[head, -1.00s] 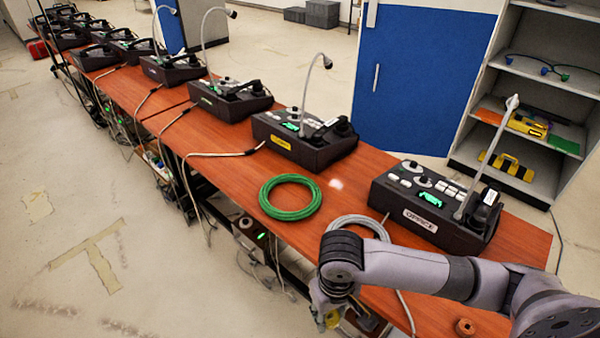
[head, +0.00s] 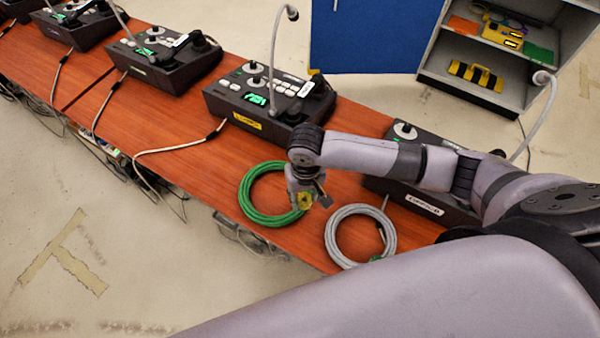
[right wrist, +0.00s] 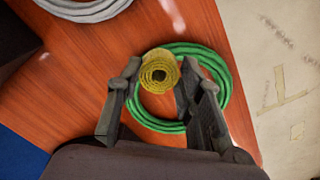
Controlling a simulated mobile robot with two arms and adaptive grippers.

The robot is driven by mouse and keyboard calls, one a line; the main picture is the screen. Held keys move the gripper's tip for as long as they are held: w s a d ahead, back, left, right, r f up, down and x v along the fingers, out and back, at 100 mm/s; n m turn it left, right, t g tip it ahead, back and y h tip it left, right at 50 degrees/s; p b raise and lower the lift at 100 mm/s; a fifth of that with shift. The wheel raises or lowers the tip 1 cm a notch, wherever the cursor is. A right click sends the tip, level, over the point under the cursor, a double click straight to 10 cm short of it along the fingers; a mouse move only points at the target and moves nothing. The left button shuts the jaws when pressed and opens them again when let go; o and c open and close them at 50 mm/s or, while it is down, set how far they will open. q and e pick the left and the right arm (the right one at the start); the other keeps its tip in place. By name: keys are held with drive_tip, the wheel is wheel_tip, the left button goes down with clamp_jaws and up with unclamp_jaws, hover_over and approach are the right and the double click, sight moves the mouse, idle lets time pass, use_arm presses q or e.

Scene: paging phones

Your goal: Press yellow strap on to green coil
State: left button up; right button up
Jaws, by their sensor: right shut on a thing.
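The green coil (head: 254,212) lies flat on the wooden table, near its front edge. My right gripper (head: 306,200) is at the right part of the coil in the head view, pointing down. It is shut on the yellow strap (head: 304,202), a small roll. In the right wrist view the rolled yellow strap (right wrist: 159,70) sits between the fingertips and overlaps the left part of the green coil (right wrist: 222,75). I cannot tell whether the strap touches the coil. My left gripper is not in view.
A grey coil (head: 333,235) lies on the table just right of the green one. Several dark paging phones (head: 270,98) line the back of the table. A shelf (head: 460,92) with a yellow-black case (head: 478,76) stands behind. Bare tabletop (head: 200,180) lies left of the coil.

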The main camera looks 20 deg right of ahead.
sight(299, 198)
drive_tip(key=shift+w+a+r+p, duration=0.1)
drive_tip(key=shift+w+a+p, duration=0.15)
drive_tip(key=shift+w, duration=0.25)
drive_tip(key=shift+w+a+p, duration=0.15)
drive_tip(key=shift+w+p, duration=0.1)
drive_tip(key=shift+w, duration=0.2)
drive_tip(key=shift+s, duration=0.15)
drive_tip(key=shift+f+b, duration=0.25)
drive_tip(key=shift+b, duration=0.15)
drive_tip(key=shift+f+b, duration=0.65)
drive_tip(key=shift+b, duration=0.05)
wheel_tip(299, 198, down, 2)
drive_tip(key=b, duration=0.3)
drive_tip(key=shift+f, duration=0.2)
drive_tip(key=shift+f+b, duration=0.5)
drive_tip(key=shift+f, duration=0.55)
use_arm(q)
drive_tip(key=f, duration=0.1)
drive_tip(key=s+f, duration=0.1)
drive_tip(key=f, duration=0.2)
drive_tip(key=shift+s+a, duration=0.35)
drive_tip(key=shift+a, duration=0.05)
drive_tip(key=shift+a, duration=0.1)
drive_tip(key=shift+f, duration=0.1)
use_arm(e)
drive_tip(key=shift+f, duration=0.4)
